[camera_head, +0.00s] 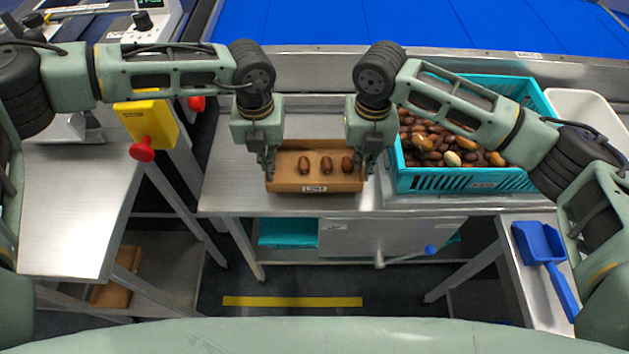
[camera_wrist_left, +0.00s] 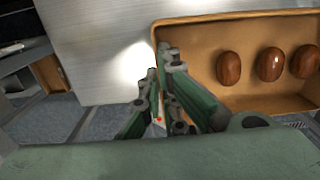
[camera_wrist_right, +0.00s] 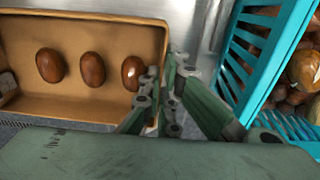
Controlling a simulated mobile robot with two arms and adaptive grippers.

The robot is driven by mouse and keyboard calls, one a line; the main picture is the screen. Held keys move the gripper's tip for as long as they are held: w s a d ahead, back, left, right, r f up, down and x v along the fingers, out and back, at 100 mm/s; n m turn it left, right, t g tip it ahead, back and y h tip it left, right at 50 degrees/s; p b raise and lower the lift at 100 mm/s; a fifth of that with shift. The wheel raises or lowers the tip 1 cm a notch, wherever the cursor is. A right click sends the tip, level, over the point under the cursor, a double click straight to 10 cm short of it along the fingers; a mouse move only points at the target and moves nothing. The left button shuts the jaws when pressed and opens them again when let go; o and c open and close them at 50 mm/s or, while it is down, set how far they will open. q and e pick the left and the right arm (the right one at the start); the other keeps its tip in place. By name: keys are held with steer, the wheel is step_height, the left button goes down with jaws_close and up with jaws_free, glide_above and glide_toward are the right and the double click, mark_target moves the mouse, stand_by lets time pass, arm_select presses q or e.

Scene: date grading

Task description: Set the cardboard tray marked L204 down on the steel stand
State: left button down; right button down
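The cardboard tray (camera_head: 285,184) holds three brown dates in a row and has a small white label on its front wall, too small to read surely. It is level over the steel bench top (camera_head: 230,180), near the front edge; I cannot tell whether it touches. My left gripper (camera_head: 268,166) is shut on the tray's left end wall, one finger inside and one outside, as the left wrist view shows (camera_wrist_left: 158,62). My right gripper (camera_head: 368,164) is shut likewise on the right end wall (camera_wrist_right: 161,68). A bare steel table (camera_head: 80,210) stands at the left.
A teal crate (camera_head: 470,183) full of dates sits close to my right gripper. A blue scoop (camera_head: 540,243) lies on a steel surface at the lower right. A yellow box with a red button (camera_head: 150,118) is at the left table's corner. A blue conveyor (camera_head: 400,22) runs behind.

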mark_target(359, 173)
arm_select(q)
steer(key=shift+f, duration=0.2)
arm_select(e)
steer(key=shift+f, duration=0.2)
